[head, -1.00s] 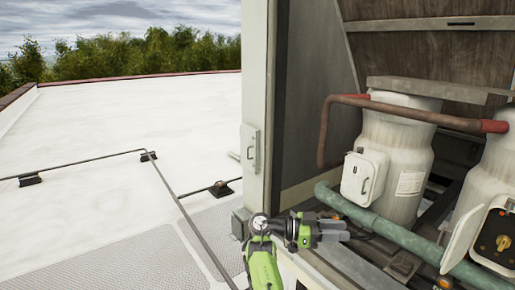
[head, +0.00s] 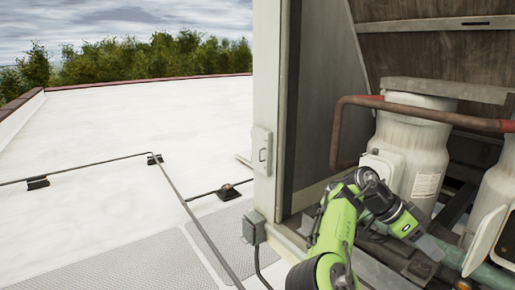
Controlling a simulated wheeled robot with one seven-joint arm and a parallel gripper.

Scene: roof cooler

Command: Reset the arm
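My green and black arm rises from the bottom of the head view and bends to the right into the open cooler unit. My gripper (head: 430,247) is the grey end piece, pointing down and to the right. It is in front of the lower part of the left white compressor (head: 411,140) and near the pipes at its foot. The fingers are small and seen at an angle, so I cannot tell if they are open or shut. No held object shows. My arm hides part of the compressor's box and the green pipe.
The cooler's door frame (head: 265,100) stands close to the left of my arm. A red-brown pipe (head: 337,135) curves above my wrist. A second compressor (head: 492,195) is at the right edge. The white roof (head: 120,125) at left is open, crossed by thin conduits (head: 175,190).

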